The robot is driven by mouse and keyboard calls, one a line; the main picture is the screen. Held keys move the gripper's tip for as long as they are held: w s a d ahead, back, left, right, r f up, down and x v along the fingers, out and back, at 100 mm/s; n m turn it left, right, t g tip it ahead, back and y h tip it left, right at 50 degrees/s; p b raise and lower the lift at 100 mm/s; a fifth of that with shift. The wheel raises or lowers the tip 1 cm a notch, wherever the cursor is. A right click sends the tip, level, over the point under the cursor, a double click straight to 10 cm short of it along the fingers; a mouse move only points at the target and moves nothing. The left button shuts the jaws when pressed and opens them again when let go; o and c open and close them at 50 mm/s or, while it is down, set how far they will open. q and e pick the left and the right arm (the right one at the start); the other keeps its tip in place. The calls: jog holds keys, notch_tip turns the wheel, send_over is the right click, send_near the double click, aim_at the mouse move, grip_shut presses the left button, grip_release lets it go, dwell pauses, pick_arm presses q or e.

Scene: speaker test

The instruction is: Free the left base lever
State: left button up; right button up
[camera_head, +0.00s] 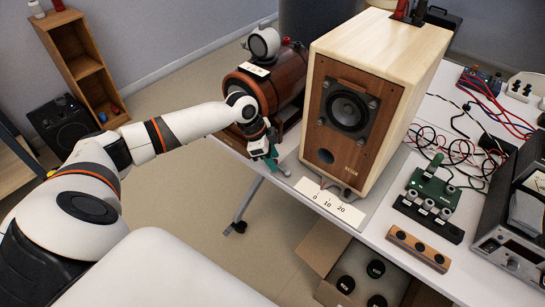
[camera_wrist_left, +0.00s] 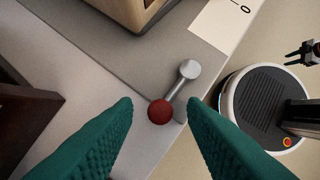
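The wooden speaker (camera_head: 350,105) stands upright on a grey base plate (camera_wrist_left: 150,55) at the table edge. In the left wrist view, the left base lever has a silver pivot, a short rod and a red ball knob (camera_wrist_left: 160,112). The knob points toward my left gripper (camera_wrist_left: 161,104). My left gripper's teal fingers are apart, one on each side of the knob, with visible gaps. I cannot tell how deep the knob sits between them. In the head view this gripper (camera_head: 271,157) is beside the speaker's lower left corner. A dark part at the wrist view's right edge looks like my right gripper (camera_wrist_left: 305,53); its fingers are unclear.
A white scale card (camera_head: 329,204) lies before the speaker. A brown rounded wooden cabinet (camera_head: 248,88) stands close behind my left gripper. Cables, a green circuit board (camera_head: 434,187) and a meter (camera_head: 520,225) crowd the right side. An open cardboard box (camera_head: 318,250) sits below the table edge.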

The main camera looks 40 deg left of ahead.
pick_arm(q)
jog(key=shift+f, duration=0.2)
pick_arm(e)
jog(key=shift+d, duration=0.25)
